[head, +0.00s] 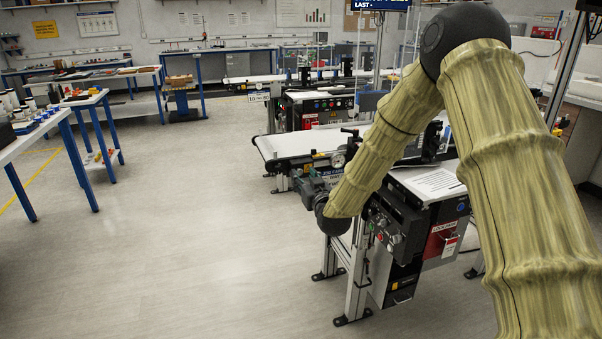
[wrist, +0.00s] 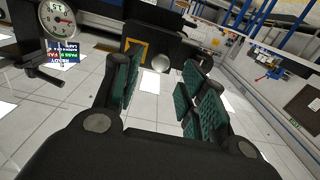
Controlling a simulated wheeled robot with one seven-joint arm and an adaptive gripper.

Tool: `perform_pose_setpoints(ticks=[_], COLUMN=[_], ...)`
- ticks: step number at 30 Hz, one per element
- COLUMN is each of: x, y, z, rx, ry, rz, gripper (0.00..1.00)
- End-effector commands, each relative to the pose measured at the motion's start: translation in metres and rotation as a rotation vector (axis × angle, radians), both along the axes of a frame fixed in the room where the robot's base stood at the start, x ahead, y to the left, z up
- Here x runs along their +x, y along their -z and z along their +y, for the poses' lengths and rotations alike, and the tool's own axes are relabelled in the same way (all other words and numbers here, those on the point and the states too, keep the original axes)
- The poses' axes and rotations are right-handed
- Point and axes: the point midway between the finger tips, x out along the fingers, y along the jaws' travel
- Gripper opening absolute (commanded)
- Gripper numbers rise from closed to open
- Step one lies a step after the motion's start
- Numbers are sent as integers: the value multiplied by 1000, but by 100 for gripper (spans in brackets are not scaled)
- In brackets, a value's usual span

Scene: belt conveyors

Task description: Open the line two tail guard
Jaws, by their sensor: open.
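The near conveyor (head: 300,143) has a pale belt and its tail end points left in the head view. My gripper (head: 306,182) is at the near side of this tail end, partly hidden by my arm. In the wrist view my gripper (wrist: 161,78) is open, its green pads apart with nothing between them. Beyond the fingertips is a dark block (wrist: 138,35) with a yellow-edged panel, possibly the tail guard. A round grey knob (wrist: 160,63) shows beside it, ahead of the gap between the fingers. I cannot tell which line this is.
A dial gauge (wrist: 58,18) and a dark crank handle (wrist: 44,76) are at the left in the wrist view. A control box with a red lockout panel (head: 440,240) hangs below the near conveyor. Another conveyor (head: 265,79) stands behind.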

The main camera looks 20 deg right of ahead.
Motion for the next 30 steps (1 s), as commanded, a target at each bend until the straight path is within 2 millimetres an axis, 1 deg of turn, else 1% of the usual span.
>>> perform_pose_setpoints(ticks=[1,3,9,13,20,23,27,30], x=[8,17,32,36,36,36,36,36], y=[-1,0,1,1,1,1,1,1], z=[0,0,1,1,1,1,1,1], rx=[-1,-1,0,0,0,0,0,0], ry=[0,1,0,0,0,0,0,1], rz=[0,0,2,1,1,1,1,1], gripper=[42,42,42,42,42,25,0,0])
